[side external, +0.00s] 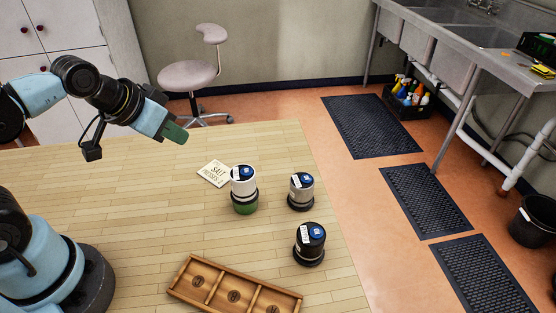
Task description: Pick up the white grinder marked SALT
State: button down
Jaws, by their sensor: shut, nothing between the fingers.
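Two white grinders stand upright on the wooden table (130,185). One white grinder (241,189) has a green lower part and a black band. The other white grinder (301,186) has a black base and stands to its right. My gripper (181,138) has green fingertips and is shut and empty. It hangs above the table, up and left of the grinders, apart from them.
A black grinder (309,240) stands nearer the front. A card (214,172) reading SALT on its first line lies beside the green-bottomed grinder. A wooden tray (180,286) with three compartments lies at the front. The table's left middle is clear; its right edge is near the grinders.

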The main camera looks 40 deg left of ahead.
dwell(0.4)
jog(key=shift+c, duration=1.7)
grip_release()
notch_tip(320, 180, up, 2)
jog(key=g, duration=0.6)
send_over(241, 173)
jog(key=shift+s+r, duration=0.15)
jog(key=shift+r, duration=0.05)
jog(key=f, duration=0.6)
jog(key=shift+w+f, duration=0.35)
jog(key=shift+f, duration=2.7)
